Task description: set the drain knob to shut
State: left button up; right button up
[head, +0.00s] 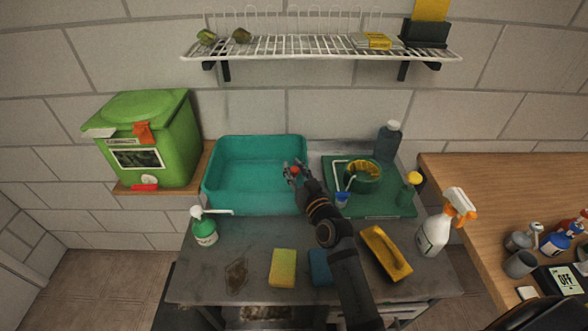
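A teal basin (212,184) stands on the grey worktop, left of centre. A small red part (296,169), which looks like the drain knob, shows at the basin's right side. My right gripper (292,173) is right at this red part, with its fingers pointing toward the basin. The fingers are small and partly overlap the red part, so I cannot tell whether they grip it. The knob's setting and any markings are too small to read. My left gripper is not in view.
A green tray (377,208) with a pot (361,184) and bottles stands right of the basin. A green soap bottle (204,229), sponges (284,267), a yellow brush (386,254) and a spray bottle (434,236) stand or lie in front. A wire shelf (320,47) hangs above.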

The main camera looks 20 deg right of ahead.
jog(key=o, duration=0.4)
jog(key=shift+s+f, duration=0.15)
jog(key=shift+f, duration=0.05)
jog(key=s, duration=0.4)
jog(key=s+d, duration=0.1)
jog(key=s, duration=0.7)
jog(key=shift+d, duration=0.2)
